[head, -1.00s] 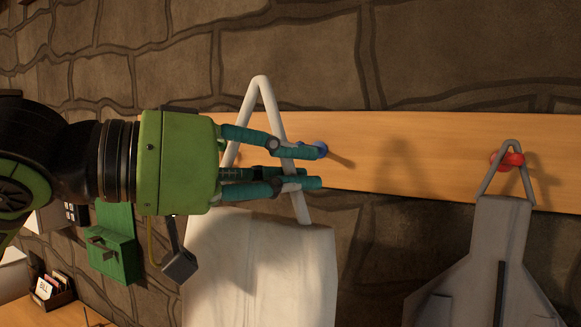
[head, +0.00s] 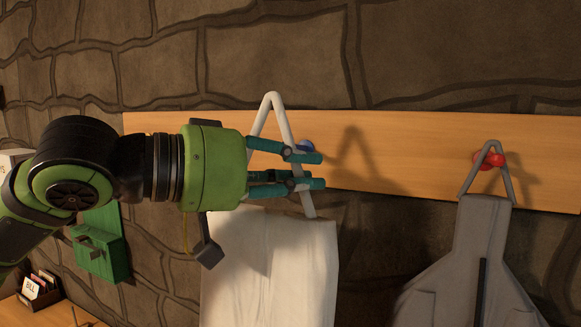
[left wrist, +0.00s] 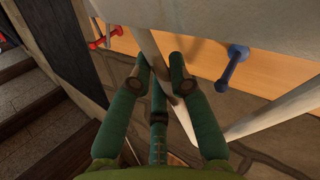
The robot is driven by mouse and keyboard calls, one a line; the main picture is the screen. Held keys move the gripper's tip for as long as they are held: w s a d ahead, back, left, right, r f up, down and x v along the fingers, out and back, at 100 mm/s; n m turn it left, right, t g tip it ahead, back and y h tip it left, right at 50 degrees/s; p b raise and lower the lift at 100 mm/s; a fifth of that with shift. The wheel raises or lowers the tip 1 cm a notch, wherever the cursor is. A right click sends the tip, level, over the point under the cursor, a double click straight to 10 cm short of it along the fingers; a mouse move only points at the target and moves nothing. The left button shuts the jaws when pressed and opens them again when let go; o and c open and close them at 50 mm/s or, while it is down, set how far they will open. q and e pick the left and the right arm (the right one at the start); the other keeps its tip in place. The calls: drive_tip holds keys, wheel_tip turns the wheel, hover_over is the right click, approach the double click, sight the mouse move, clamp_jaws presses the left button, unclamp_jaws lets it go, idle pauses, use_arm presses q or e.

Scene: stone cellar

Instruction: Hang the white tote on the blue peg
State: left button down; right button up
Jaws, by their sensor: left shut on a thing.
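The white tote (head: 270,265) hangs below my left gripper (head: 318,170), which is shut on its stiff triangular handle (head: 273,100). In the left wrist view the fingers (left wrist: 165,90) close on one strand of the handle, with the tote's body (left wrist: 240,20) at the top. The blue peg (head: 306,146) is partly hidden behind the fingers, just right of the handle's right strand. In the left wrist view the blue peg (left wrist: 236,62) shows between the handle's two strands, and I cannot tell whether the handle is in front of it. My right gripper is not in view.
A wooden rail (head: 420,170) runs along the stone wall. A grey bag (head: 475,250) hangs on a red peg (head: 488,160) at the right. A green box (head: 97,250) and a card holder (head: 40,288) are at the lower left.

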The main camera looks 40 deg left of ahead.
use_arm(q)
drive_tip(key=shift+w+a+f, duration=0.1)
drive_tip(key=shift+w+a, duration=0.05)
drive_tip(key=shift+w, duration=0.35)
drive_tip(key=shift+w+a+f, duration=0.1)
drive_tip(key=shift+w, duration=0.35)
drive_tip(key=w+a+f, duration=0.1)
drive_tip(key=w+f, duration=0.2)
drive_tip(key=w, duration=0.1)
drive_tip(key=shift+w+f, duration=0.25)
drive_tip(key=shift+w, duration=0.15)
drive_tip(key=shift+a, duration=0.1)
drive_tip(key=c, duration=1.1)
unclamp_jaws()
drive_tip(key=shift+f, duration=0.1)
